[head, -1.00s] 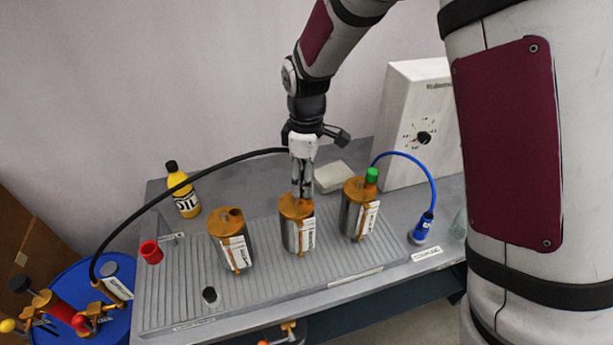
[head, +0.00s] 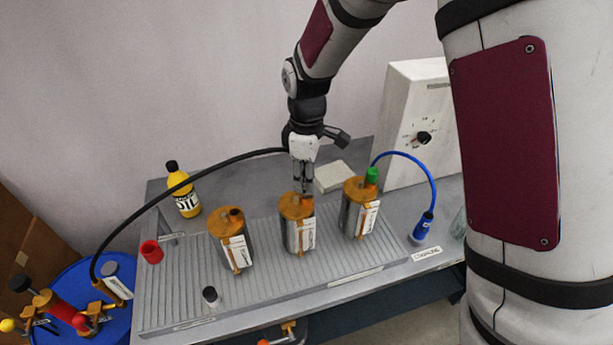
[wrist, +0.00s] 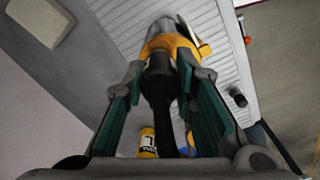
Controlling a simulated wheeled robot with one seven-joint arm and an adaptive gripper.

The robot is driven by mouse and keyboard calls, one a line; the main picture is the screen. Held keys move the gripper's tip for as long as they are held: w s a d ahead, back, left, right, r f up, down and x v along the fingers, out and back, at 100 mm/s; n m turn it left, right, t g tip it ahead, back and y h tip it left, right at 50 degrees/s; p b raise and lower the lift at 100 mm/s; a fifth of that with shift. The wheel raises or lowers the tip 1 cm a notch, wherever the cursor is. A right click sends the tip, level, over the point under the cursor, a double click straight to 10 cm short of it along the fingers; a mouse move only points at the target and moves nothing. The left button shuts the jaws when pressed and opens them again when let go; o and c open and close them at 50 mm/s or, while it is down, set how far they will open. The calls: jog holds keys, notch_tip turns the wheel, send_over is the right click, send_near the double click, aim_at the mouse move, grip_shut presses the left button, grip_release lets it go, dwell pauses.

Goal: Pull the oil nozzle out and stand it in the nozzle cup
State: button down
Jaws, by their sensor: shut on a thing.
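My gripper (head: 303,188) is upright over the middle orange-topped can (head: 299,235) and shut on the black oil nozzle. In the wrist view, the black nozzle (wrist: 158,88) lies between my fingers (wrist: 160,95), and its tip meets the can's orange top (wrist: 168,42). I cannot tell how deep the tip sits in the opening. The nozzle's black hose (head: 205,174) arcs left to the blue drum. A small red cup (head: 151,252), likely the nozzle cup, stands at the bench's left side, beside a label.
Two similar cans, left (head: 231,245) and right (head: 359,212), flank the middle one. The ribbed plate's left part is mostly clear.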

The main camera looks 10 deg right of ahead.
jog(key=shift+r, duration=0.75)
dwell(0.6)
jog(key=shift+r+p, duration=0.7)
jog(key=shift+r, duration=1.15)
